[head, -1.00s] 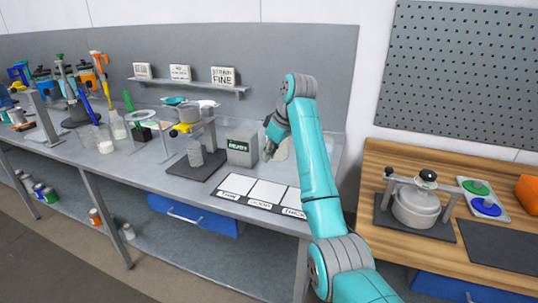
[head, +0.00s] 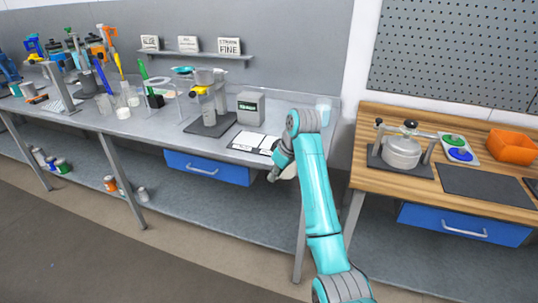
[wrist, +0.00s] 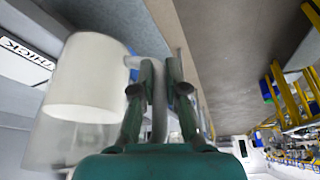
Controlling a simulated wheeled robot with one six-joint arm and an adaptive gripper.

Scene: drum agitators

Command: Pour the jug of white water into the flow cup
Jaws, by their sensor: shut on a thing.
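My gripper (wrist: 160,85) is shut on the handle of a jug of white water (wrist: 88,85). In the wrist view the jug has a white part and a clear part. In the head view my gripper (head: 273,175) is at the front edge of the grey bench, right of the blue drawer. My arm hides most of the jug there, and its tilt is unclear. What looks like the flow cup (head: 203,77) sits on a stand farther left on the bench, with a yellow part below it. A clear beaker (head: 208,114) stands under it.
A grey box (head: 250,107) stands right of the cup stand. A labelled mat (head: 248,141) lies in front of it. Bottles and tools crowd the bench's left end. A wooden bench (head: 372,130) with a pot (head: 401,152) is at the right. The floor in front is clear.

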